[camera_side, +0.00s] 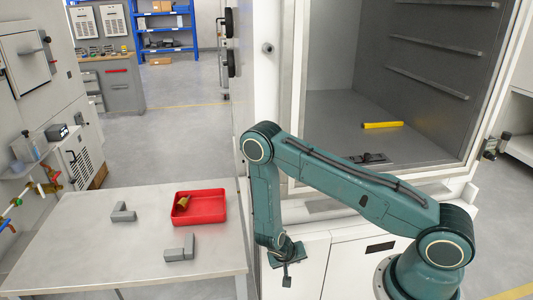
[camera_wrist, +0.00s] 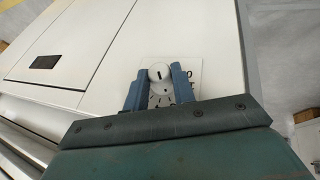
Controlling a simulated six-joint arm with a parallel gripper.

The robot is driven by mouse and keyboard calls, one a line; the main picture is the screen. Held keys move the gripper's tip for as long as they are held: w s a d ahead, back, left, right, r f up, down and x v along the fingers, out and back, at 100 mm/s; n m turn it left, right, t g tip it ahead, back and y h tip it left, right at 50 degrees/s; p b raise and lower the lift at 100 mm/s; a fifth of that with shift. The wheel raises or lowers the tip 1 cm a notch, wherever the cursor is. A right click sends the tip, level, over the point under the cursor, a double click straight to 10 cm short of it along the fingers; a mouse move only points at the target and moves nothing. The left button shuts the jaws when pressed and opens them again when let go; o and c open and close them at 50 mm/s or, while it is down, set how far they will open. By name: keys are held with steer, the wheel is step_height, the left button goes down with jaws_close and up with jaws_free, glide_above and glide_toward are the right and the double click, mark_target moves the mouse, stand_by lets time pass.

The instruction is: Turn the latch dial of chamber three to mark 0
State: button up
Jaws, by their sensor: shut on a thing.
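The latch dial (camera_wrist: 159,72) is a round white knob with a short black line on its face. It sits on a white marked plate (camera_wrist: 191,66) on the chamber's front panel. Dark tick marks and what looks like a 0 show on the plate, partly covered by my fingers. Which mark the line meets I cannot tell. My gripper (camera_wrist: 160,80) has its two blue fingers on either side of the dial, shut on it. In the side view my gripper (camera_side: 287,268) is low against the white cabinet front, and the dial is hidden there.
The chamber (camera_side: 345,120) stands open above, with a yellow bar (camera_side: 382,125) and a dark flat part (camera_side: 370,158) on its floor. At left, a table (camera_side: 80,250) holds a red tray (camera_side: 221,209) with a brass-coloured piece (camera_side: 183,202), and grey blocks (camera_side: 181,252).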

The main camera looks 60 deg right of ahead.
stand_by(0.3)
steer(key=o, duration=1)
steer(key=shift+a+r, duration=0.1)
steer(key=shift+r, duration=0.05)
steer(key=shift+v, duration=6.75)
steer(key=shift+a, duration=0.1)
